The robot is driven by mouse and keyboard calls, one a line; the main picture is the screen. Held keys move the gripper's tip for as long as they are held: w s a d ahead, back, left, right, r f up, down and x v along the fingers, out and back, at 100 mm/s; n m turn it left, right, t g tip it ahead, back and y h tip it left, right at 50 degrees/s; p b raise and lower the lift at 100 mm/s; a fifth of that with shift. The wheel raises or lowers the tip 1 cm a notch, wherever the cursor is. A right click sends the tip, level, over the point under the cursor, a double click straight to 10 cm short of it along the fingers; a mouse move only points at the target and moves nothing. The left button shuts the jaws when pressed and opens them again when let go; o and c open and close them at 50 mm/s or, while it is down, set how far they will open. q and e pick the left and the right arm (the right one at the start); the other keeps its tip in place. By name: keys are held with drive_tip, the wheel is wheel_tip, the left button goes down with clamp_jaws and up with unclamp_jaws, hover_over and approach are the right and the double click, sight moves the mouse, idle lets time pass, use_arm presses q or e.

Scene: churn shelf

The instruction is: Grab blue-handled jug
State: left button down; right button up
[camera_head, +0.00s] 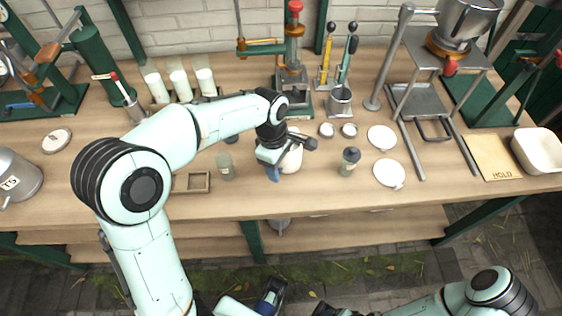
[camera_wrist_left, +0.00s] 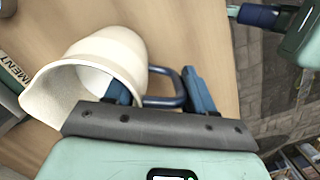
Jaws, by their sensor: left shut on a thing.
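The blue-handled jug (camera_head: 292,158) is cream-white and stands on the wooden bench near its front edge, partly hidden by my left gripper in the head view. In the left wrist view the jug (camera_wrist_left: 130,50) shows its open mouth and spout toward the lower left. Its dark blue handle (camera_wrist_left: 168,101) lies between the blue fingers of my left gripper (camera_wrist_left: 160,90). My left gripper (camera_head: 273,172) is shut on the handle. My right gripper (camera_head: 270,297) is low at the bottom edge, apart from the bench; its jaws do not show clearly.
A small jar (camera_head: 225,166) and a wooden frame (camera_head: 191,182) are left of the jug. A grey-lidded bottle (camera_head: 349,161) and white saucers (camera_head: 389,173) are to its right. A press (camera_head: 292,75) stands behind. The bench front between jar and bottle is mostly free.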

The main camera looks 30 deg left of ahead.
use_arm(q)
wheel_tip(320, 180, up, 20)
drive_tip(key=p, duration=0.4)
idle(0.8)
idle(3.0)
